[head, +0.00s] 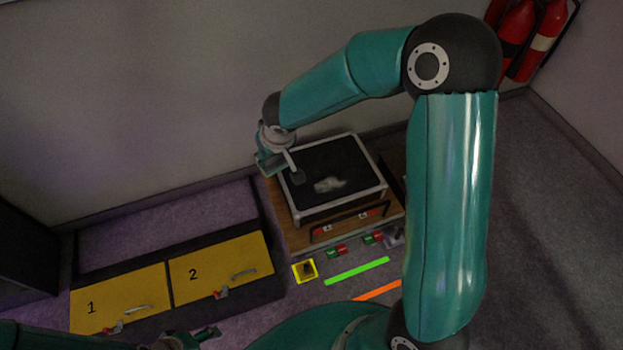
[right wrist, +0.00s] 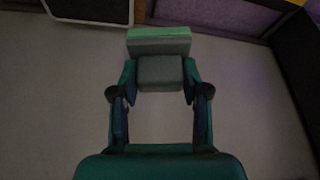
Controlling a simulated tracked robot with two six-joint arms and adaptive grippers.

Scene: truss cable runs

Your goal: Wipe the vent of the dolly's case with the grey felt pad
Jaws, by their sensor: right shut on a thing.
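The case (head: 315,155) has a black top and silver edges and sits on the brown dolly (head: 293,238). An irregular pale patch (head: 330,185) lies on its top; I cannot make out a vent. My right gripper (head: 270,163) is at the case's far left corner, by the wall. In the right wrist view, the right gripper (right wrist: 160,88) is shut on the grey pad (right wrist: 160,47), which has a pale green strip along its far edge. The wall lies behind the pad. My left gripper (head: 190,338) is at the bottom edge, partly cut off, its jaws unclear.
Yellow lids marked 1 (head: 115,298) and 2 (head: 215,265) lie left of the dolly. A yellow-framed square (head: 304,271), a green strip (head: 357,271) and an orange strip (head: 378,290) lie in front. Red extinguishers (head: 520,35) hang top right. Floor at right is clear.

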